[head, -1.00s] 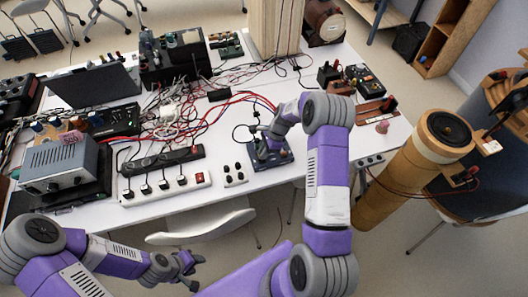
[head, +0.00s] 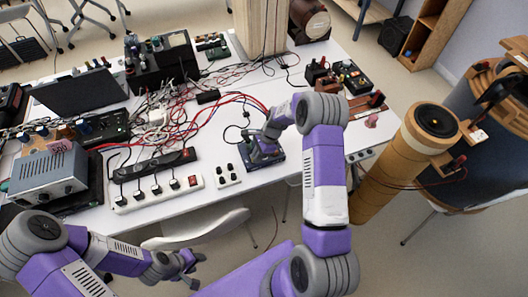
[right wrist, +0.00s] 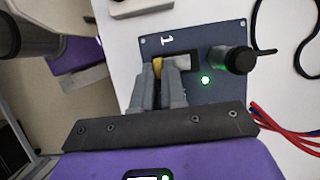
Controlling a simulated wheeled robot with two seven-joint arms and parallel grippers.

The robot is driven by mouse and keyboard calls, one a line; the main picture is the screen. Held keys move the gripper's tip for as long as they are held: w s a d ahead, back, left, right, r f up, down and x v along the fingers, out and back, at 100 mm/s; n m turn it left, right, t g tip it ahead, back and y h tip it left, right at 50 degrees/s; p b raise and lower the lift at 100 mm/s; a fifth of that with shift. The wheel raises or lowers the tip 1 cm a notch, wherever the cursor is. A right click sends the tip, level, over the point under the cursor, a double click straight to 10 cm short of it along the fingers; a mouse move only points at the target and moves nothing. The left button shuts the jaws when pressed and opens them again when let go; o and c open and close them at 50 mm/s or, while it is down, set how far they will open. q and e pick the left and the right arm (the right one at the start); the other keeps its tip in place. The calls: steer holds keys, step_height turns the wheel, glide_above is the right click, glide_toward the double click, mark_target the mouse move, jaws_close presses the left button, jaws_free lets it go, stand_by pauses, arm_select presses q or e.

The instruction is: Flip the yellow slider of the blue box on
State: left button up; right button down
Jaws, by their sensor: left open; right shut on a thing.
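The blue box (head: 278,156) lies near the table's front edge. In the right wrist view its blue-grey top (right wrist: 208,96) has a "1" mark, a slot, a black knob (right wrist: 232,60) and a lit green light (right wrist: 205,80). The yellow slider (right wrist: 157,66) shows as a small piece at the left part of the slot, mostly hidden by my fingers. My right gripper (right wrist: 166,82) is shut on the slider; in the head view it is over the box (head: 262,147). My left gripper (head: 190,263) is open and empty, in front of the table.
A white power strip (head: 157,192) and a small white plate with black knobs (head: 227,175) lie left of the box. Red and black cables (head: 215,106) run behind it. A wooden cylinder (head: 385,173) stands right of the table.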

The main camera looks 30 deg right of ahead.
steer(key=shift+s, duration=0.15)
steer(key=c, duration=1.2)
jaws_free()
steer(key=shift+s, duration=0.15)
steer(key=shift+d+r, duration=0.1)
steer(key=shift+r, duration=0.2)
steer(key=p+v, duration=0.1)
steer(key=v, duration=0.6)
